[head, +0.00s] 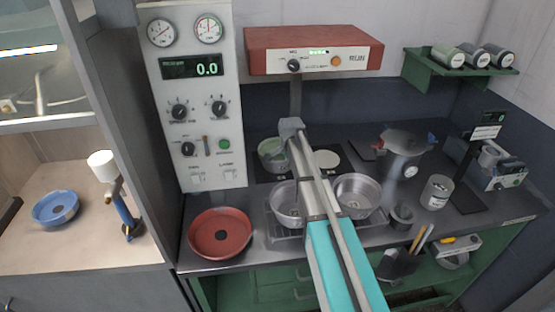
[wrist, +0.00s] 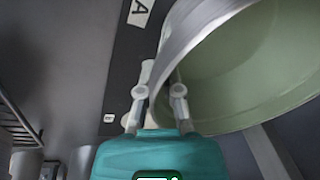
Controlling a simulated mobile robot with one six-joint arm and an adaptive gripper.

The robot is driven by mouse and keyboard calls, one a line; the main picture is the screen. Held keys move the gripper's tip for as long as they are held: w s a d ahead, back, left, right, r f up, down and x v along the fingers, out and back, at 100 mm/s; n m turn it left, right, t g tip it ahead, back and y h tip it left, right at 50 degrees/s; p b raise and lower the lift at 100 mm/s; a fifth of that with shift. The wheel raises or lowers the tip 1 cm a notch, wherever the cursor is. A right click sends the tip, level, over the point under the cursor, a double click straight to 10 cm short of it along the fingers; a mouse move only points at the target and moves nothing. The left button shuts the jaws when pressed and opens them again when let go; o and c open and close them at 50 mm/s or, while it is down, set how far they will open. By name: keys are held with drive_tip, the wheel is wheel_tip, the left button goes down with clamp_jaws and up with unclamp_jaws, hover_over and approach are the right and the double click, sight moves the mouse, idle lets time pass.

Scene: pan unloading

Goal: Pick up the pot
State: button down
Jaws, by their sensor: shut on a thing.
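The pot (head: 270,156) is a metal vessel with a pale green inside, near the back of the counter under the red unit. In the wrist view the pot (wrist: 235,75) fills the upper right, its rim large and close. My gripper (head: 288,137) reaches over the counter to the pot's right side. In the wrist view my gripper (wrist: 162,75) is shut on the pot's wall at the rim, with one finger outside and the other partly hidden behind the wall. I cannot tell whether the pot's base touches the surface below.
Two metal pans (head: 357,193) sit on a wire rack below my arm. A red pan (head: 220,233) lies at the counter's front left. A round pale plate (head: 326,160) is right of the pot. A red control unit (head: 313,52) overhangs the back. A large metal vessel (head: 402,150) stands right.

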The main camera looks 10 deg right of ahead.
drive_tip(key=shift+r, duration=0.2)
idle(0.4)
wheel_tip(320, 180, up, 2)
drive_tip(key=p, duration=0.2)
drive_tip(key=shift+r+p, duration=0.1)
drive_tip(key=shift+p, duration=0.2)
drive_tip(key=s+d+r+p, duration=0.2)
drive_tip(key=s+r+p, duration=0.8)
drive_tip(key=s, duration=0.4)
drive_tip(key=shift+r, duration=0.2)
drive_tip(key=shift+r+p, duration=0.15)
drive_tip(key=shift+p, duration=0.2)
drive_tip(key=shift+s, duration=0.1)
